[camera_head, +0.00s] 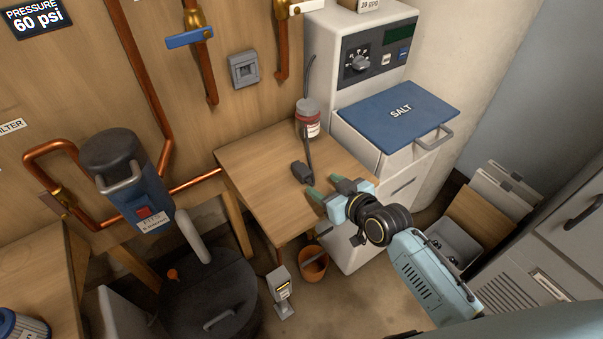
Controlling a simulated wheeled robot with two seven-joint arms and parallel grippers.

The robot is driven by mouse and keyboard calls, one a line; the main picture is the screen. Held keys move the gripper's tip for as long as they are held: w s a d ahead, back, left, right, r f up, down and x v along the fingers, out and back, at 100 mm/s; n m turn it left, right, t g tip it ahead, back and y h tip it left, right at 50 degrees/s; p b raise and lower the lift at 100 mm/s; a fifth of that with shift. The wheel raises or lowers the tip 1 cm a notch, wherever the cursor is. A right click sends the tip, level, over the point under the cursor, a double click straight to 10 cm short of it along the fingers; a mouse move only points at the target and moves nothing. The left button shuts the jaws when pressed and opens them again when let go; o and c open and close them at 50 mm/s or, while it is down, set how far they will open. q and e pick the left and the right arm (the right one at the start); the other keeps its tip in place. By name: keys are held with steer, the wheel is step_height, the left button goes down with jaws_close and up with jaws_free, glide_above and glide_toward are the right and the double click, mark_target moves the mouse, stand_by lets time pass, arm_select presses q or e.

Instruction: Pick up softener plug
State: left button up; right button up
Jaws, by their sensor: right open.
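The softener plug (301,172) is a small dark block lying on the wooden table. A dark cord runs up from it past a jar toward the water softener (345,35). My right gripper (321,185) is open over the table's right part, with its two green fingertips pointing toward the plug. The fingertips are just to the right of and nearer than the plug, and nothing shows between them. I cannot tell their exact height above the table. My left gripper is not in view.
A red-and-white jar (307,120) stands on the table (262,190) behind the plug. The softener's blue salt lid (398,112) is at the right. A grey outlet (244,69) is on the wooden wall. An orange bucket (313,268) stands below. The table's left part is clear.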

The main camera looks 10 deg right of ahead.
mark_target(308, 178)
steer(key=shift+x, duration=0.85)
steer(key=x, duration=0.2)
steer(key=b+x, duration=0.1)
steer(key=x, duration=0.1)
steer(key=shift+s+a+f, duration=0.15)
steer(key=shift+a+f, duration=0.05)
steer(key=shift+a, duration=0.1)
steer(key=shift+w+a+f, duration=0.15)
steer(key=shift+w+f, duration=0.05)
steer(key=shift+w, duration=0.35)
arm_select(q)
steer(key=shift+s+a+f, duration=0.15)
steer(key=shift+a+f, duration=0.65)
arm_select(e)
steer(key=shift+c, duration=0.3)
